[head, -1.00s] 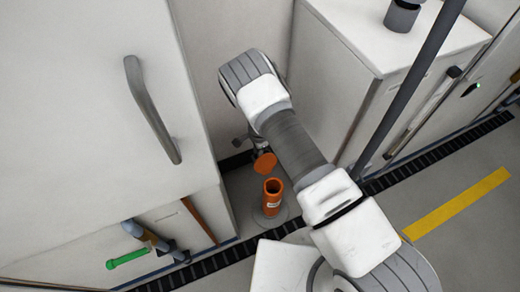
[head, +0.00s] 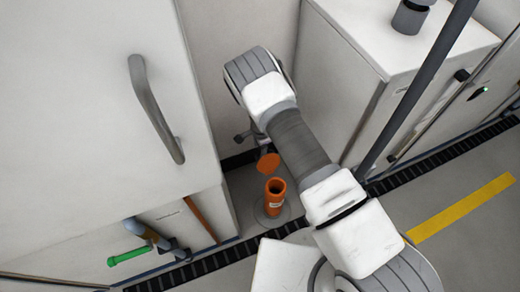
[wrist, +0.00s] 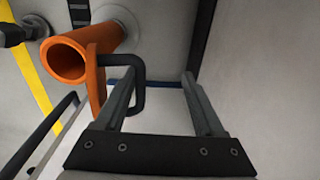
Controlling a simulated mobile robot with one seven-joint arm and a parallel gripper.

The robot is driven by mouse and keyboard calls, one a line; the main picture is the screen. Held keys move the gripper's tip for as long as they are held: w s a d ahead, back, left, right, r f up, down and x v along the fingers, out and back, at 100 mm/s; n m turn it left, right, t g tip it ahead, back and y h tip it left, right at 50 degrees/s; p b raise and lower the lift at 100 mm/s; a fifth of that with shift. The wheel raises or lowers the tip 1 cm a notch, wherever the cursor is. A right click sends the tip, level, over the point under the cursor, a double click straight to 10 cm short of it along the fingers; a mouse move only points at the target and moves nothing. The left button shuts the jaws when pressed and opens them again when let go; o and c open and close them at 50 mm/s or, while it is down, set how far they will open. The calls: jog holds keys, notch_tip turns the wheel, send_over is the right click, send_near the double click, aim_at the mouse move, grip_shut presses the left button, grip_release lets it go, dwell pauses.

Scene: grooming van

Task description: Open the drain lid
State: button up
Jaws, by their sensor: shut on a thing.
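The drain is an upright orange pipe (head: 275,196) with an open mouth, low on the floor between the cabinets. Its orange round lid (head: 268,162) stands swung up from the mouth on the far side. In the wrist view the pipe (wrist: 88,50) shows its hollow mouth, and the lid (wrist: 97,88) is seen edge-on beside it. A black loop handle (wrist: 138,90) sticks out from the lid toward my gripper (wrist: 160,78). In the head view my arm mostly hides the gripper.
A white cabinet with a grey handle (head: 155,108) stands close on the left, and another white cabinet (head: 395,38) on the right. A dark pole (head: 415,88) crosses the right side. A black floor grate (head: 450,157) runs along the cabinets. Open floor lies at lower right.

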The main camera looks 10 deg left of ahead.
notch_tip(320, 180, up, 17)
jog(key=p, duration=0.5)
jog(key=shift+s+d+r+p, duration=0.15)
jog(key=shift+s+d+p, duration=0.1)
jog(key=shift+s+p, duration=0.1)
jog(key=shift+s, duration=0.1)
